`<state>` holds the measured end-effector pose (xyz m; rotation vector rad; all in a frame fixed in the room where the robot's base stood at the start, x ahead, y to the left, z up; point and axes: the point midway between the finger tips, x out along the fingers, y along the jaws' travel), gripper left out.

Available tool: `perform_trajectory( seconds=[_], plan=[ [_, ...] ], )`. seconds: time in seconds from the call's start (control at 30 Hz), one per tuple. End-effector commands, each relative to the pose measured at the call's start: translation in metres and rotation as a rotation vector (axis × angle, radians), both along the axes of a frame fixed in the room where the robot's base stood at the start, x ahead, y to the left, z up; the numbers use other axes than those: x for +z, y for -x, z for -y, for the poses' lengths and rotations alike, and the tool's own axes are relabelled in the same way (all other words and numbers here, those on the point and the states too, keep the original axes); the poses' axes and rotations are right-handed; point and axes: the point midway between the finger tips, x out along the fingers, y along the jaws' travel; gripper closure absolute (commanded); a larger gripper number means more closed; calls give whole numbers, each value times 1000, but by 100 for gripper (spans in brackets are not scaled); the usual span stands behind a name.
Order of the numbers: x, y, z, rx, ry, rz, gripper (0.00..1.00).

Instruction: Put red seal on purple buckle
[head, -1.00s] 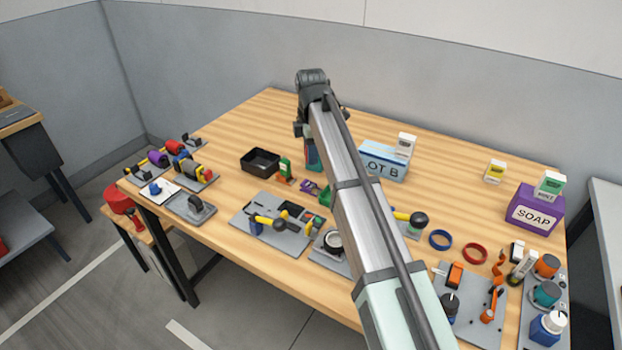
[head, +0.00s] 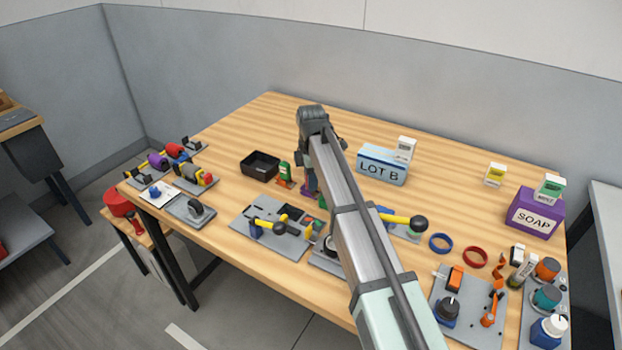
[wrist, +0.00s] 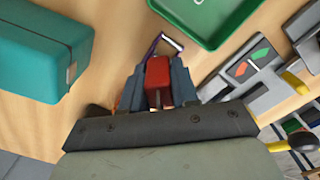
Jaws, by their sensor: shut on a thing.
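My gripper (wrist: 158,84) is shut on the red seal (wrist: 157,73), a small red block between its two blue-grey fingers in the wrist view. The purple buckle (wrist: 155,44) shows just beyond the fingertips as a thin purple frame with a pale metal bar. The seal and fingers cover part of it, and I cannot tell whether seal and buckle touch. In the head view my gripper (head: 311,182) points down at the middle of the table and hides most of the buckle; the seal cannot be made out there.
In the wrist view a green tray (wrist: 208,38) lies beyond the buckle, a teal box (wrist: 38,62) at left and a grey fixture plate (wrist: 232,88) at right. In the head view a black bin (head: 246,169) and the LOT B box (head: 382,170) stand near my gripper.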

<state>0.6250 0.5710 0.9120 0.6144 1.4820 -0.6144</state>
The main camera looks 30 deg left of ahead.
Motion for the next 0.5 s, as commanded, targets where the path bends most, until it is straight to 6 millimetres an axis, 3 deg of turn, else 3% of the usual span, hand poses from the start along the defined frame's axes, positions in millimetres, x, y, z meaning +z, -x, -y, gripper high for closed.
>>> perform_trajectory(
  seconds=[0.1, 0.13, 0.37, 0.5],
  plan=[
    [-3, 0, 0, 0, 0, 0, 100],
    [-3, 0, 0, 0, 0, 0, 69],
    [-2, 0, 0, 0, 0, 0, 47],
    [-2, 0, 0, 0, 0, 0, 45]
  ],
)
